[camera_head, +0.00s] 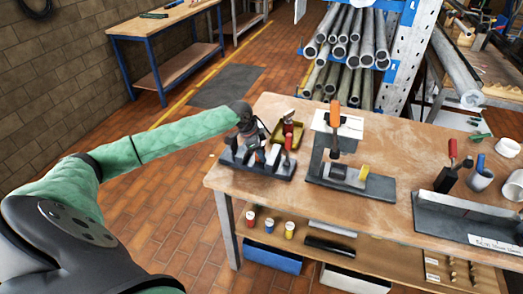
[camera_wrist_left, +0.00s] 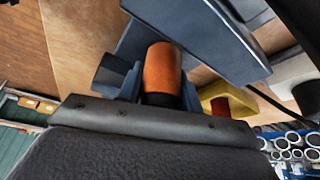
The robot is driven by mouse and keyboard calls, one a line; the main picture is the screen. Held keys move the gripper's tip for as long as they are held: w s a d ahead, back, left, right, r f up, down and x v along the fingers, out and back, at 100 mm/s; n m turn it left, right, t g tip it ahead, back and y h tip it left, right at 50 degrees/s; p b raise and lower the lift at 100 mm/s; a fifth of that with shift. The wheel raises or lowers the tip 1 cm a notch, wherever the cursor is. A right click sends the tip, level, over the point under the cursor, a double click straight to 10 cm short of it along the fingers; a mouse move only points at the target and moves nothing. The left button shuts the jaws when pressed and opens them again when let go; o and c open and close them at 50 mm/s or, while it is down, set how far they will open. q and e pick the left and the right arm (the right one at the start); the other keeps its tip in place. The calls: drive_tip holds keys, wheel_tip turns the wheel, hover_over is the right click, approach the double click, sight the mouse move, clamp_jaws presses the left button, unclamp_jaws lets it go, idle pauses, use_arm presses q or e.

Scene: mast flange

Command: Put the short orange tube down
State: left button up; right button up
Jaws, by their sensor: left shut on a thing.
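The short orange tube (camera_wrist_left: 160,68) shows in the wrist view, between the fingers of my left gripper (camera_wrist_left: 160,92). The gripper is shut on it. In the head view my left gripper (camera_head: 249,138) is at the left end of the workbench, over or at a dark fixture (camera_head: 280,172) with red-handled clamps. I cannot make out the tube there, and I cannot tell whether it touches the fixture. A grey-blue block (camera_wrist_left: 215,38) lies close beyond the tube in the wrist view. My right gripper is not in view.
A long grey fixture (camera_head: 465,215) and cups (camera_head: 480,180) stand to the right. A pipe rack (camera_head: 345,50) stands behind.

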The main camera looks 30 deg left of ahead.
use_arm(q)
drive_tip(key=shift+f, duration=0.1)
drive_tip(key=o, duration=0.7)
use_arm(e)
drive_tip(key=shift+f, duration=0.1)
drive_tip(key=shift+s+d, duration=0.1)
use_arm(q)
drive_tip(key=shift+a+r, duration=0.15)
drive_tip(key=shift+r, duration=0.2)
drive_tip(key=b+v, duration=0.1)
drive_tip(key=v, duration=0.1)
drive_tip(key=shift+s+a+r, duration=0.1)
drive_tip(key=shift+r, duration=0.15)
drive_tip(key=b+v, duration=0.2)
drive_tip(key=v, duration=0.7)
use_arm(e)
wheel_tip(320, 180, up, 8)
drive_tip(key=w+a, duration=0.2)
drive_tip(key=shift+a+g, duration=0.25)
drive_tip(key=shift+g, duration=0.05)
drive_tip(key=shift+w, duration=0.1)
